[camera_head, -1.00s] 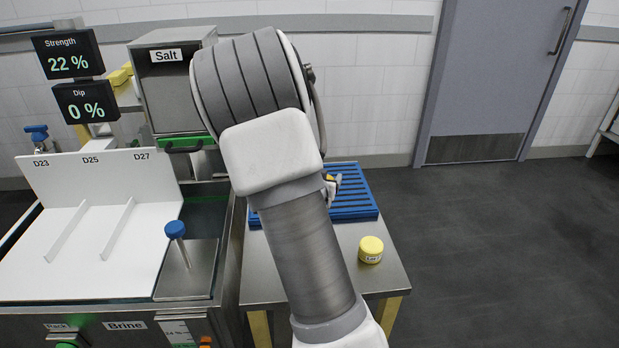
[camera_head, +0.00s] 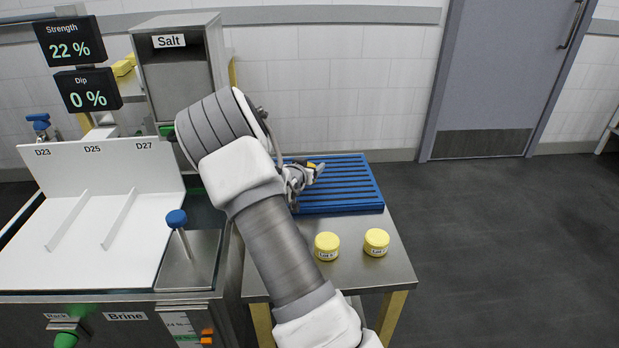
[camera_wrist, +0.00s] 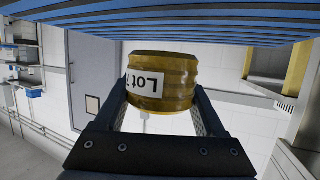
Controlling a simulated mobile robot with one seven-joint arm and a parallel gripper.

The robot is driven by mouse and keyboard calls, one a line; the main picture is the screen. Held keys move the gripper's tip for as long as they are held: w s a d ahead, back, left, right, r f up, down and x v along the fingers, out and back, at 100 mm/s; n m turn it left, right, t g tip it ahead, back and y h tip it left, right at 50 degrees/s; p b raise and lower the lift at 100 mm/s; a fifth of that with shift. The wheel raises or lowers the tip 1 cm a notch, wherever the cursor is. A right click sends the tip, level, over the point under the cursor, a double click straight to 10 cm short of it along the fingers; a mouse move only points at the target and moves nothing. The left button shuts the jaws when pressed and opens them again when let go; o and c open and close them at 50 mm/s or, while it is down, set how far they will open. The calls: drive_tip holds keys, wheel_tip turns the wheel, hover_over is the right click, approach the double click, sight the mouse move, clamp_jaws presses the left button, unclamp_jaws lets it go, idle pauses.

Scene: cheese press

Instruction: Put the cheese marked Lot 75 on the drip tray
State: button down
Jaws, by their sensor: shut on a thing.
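My gripper (camera_head: 303,176) is shut on a yellow round cheese (camera_wrist: 175,92), which sits between the two fingers in the wrist view. Its white label reads "Lot 7"; the rest of the number is cut off from view. In the head view only a small yellow bit of this cheese shows at the gripper. The blue slatted drip tray (camera_head: 345,192) lies on the steel table, with the gripper over its left part. Its slats (camera_wrist: 220,22) cross the top of the wrist view, close to the cheese. Whether they touch is unclear.
Two other yellow cheeses, one (camera_head: 327,251) left and one (camera_head: 376,247) right, stand on the steel table (camera_head: 395,270) in front of the tray; their lot numbers are too small to read. The brine tank with a white rack (camera_head: 90,235) and the salt box (camera_head: 175,90) are left.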

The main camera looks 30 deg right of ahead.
drive_tip(key=shift+f+b, duration=0.45)
drive_tip(key=shift+f, duration=1.3)
drive_tip(key=shift+f, duration=0.2)
unclamp_jaws()
